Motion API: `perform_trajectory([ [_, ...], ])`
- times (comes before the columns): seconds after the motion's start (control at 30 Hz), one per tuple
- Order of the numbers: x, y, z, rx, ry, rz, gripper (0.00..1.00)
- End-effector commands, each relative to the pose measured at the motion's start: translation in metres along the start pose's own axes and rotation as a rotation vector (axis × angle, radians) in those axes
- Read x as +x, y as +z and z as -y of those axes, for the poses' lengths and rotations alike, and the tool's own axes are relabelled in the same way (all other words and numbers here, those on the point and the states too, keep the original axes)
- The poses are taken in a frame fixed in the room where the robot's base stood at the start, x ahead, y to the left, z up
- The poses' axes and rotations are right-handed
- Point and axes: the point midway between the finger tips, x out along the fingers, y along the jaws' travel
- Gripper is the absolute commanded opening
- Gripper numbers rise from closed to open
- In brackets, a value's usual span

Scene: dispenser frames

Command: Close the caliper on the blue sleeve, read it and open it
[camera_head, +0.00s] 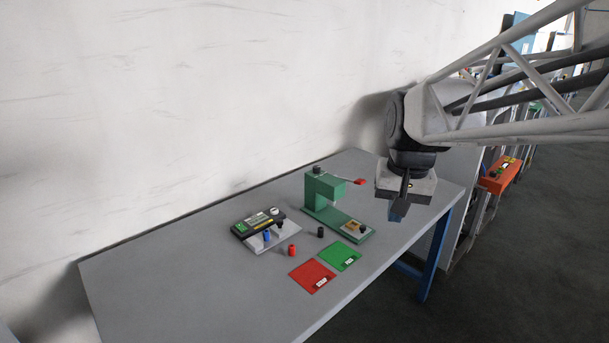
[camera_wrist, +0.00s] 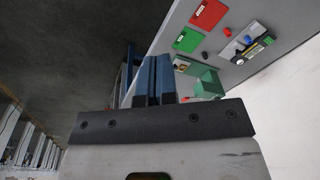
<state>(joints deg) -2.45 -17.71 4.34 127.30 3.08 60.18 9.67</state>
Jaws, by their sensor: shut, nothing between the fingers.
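The blue sleeve (camera_head: 267,237) stands upright on a light plate at the front of the caliper (camera_head: 246,228), a dark bar with a green display and yellow strip. The caliper also shows at the upper right of the wrist view (camera_wrist: 259,44). A small black post or knob (camera_head: 280,227) is right of the sleeve. The jaw gap and the reading are too small to tell. My gripper (camera_head: 398,211) points down near the table's right end, far right of the caliper. In the wrist view its fingers (camera_wrist: 154,76) are together with nothing between them.
A green press-like stand (camera_head: 318,191) with a red-tipped lever is between my gripper and the caliper. A red sleeve (camera_head: 292,250) and black sleeve (camera_head: 320,232) stand in front. Red (camera_head: 308,272) and green (camera_head: 347,255) labelled mats lie nearer the front edge. The table's left side is clear.

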Motion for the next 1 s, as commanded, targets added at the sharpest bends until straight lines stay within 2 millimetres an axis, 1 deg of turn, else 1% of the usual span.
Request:
perform_trajectory([
  [0.03, 0.001, -0.012, 0.005, 0.006, -0.002, 0.009, 0.0],
  [0.1, 0.001, -0.028, 0.011, 0.018, -0.004, 0.021, 0.0],
  [0.47, 0.009, -0.108, 0.045, 0.076, -0.017, 0.085, 0.0],
  [0.73, 0.024, -0.166, 0.073, 0.119, -0.023, 0.133, 0.0],
  [1.0, 0.047, -0.222, 0.102, 0.162, -0.026, 0.181, 0.0],
])
